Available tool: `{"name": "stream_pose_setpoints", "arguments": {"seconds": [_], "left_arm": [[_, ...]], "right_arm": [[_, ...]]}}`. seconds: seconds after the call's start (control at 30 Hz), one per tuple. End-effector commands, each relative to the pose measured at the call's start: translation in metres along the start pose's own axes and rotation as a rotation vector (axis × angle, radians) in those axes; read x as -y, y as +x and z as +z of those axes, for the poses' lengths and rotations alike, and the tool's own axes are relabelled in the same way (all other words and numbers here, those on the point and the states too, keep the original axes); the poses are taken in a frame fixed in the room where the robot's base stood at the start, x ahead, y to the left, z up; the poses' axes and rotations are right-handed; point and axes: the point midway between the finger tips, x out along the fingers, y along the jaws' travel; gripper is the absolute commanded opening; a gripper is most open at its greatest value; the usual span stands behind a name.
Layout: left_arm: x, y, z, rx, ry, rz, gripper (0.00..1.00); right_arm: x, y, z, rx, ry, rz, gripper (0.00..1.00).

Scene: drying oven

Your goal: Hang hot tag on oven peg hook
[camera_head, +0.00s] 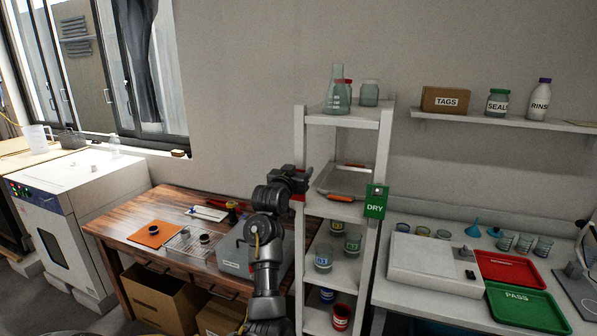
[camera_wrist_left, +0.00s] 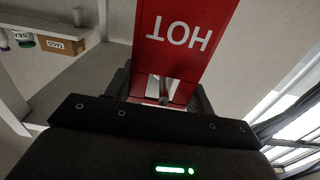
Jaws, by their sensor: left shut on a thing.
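My left gripper (camera_head: 301,181) is raised in front of the white shelf rack's left post. In the left wrist view it is shut on the red hot tag (camera_wrist_left: 182,38), whose white HOT lettering appears upside down. In the head view only a small red part of the tag shows at the gripper. The white oven (camera_head: 75,205) stands at the far left, well apart from the gripper, with a dark window and a control panel on its front. I cannot make out its peg hook. My right gripper is not in view.
A green DRY tag (camera_head: 375,201) hangs at the white shelf rack's (camera_head: 345,120) right post. The wooden table (camera_head: 130,218) between oven and rack holds an orange mat (camera_head: 152,234), a wire rack and a grey box (camera_head: 236,258). Cardboard boxes (camera_head: 160,297) stand below.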

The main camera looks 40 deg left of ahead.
Motion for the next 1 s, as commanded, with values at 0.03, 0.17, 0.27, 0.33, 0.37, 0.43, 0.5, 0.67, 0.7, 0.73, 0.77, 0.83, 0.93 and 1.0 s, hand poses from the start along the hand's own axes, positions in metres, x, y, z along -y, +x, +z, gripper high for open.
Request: {"name": "stream_pose_setpoints", "arguments": {"seconds": [0.03,0.17,0.27,0.33,0.37,0.43,0.5,0.67,0.7,0.73,0.77,0.83,0.93,1.0], "left_arm": [[0.0,0.002,0.0,0.008,0.0,0.0,0.33],[0.0,0.004,0.008,0.005,-0.001,-0.001,0.33],[0.001,0.004,0.01,0.004,0.0,-0.002,0.33],[0.0,0.004,0.01,0.004,0.0,-0.002,0.33],[0.0,0.004,0.01,0.004,0.0,-0.002,0.33],[0.0,0.004,0.011,0.004,0.0,-0.001,0.33],[0.0,0.004,0.013,0.004,0.001,-0.001,0.33],[0.0,0.004,0.014,0.004,0.001,-0.001,0.61],[0.0,0.004,0.014,0.004,0.001,-0.001,0.67],[0.0,0.004,0.014,0.004,0.001,-0.001,0.7],[0.0,0.004,0.014,0.004,0.001,-0.001,0.74],[0.0,0.004,0.014,0.004,0.0,-0.001,0.75],[0.0,0.004,0.014,0.004,0.0,-0.001,0.75],[0.0,0.004,0.014,0.004,0.0,-0.001,0.75]], "right_arm": [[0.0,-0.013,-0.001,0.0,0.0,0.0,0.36],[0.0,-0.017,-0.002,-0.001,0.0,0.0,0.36],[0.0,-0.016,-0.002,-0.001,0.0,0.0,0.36],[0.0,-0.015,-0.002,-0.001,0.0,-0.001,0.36],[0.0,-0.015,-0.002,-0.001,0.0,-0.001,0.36],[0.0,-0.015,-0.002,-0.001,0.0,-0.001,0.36],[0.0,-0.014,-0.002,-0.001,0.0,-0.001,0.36],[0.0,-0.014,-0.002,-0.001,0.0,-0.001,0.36],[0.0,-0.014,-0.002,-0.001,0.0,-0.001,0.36],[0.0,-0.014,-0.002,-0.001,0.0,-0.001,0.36],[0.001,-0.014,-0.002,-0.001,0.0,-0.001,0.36],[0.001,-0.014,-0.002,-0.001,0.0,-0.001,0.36],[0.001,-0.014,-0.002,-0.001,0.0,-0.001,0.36],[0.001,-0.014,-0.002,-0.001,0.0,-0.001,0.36]]}}
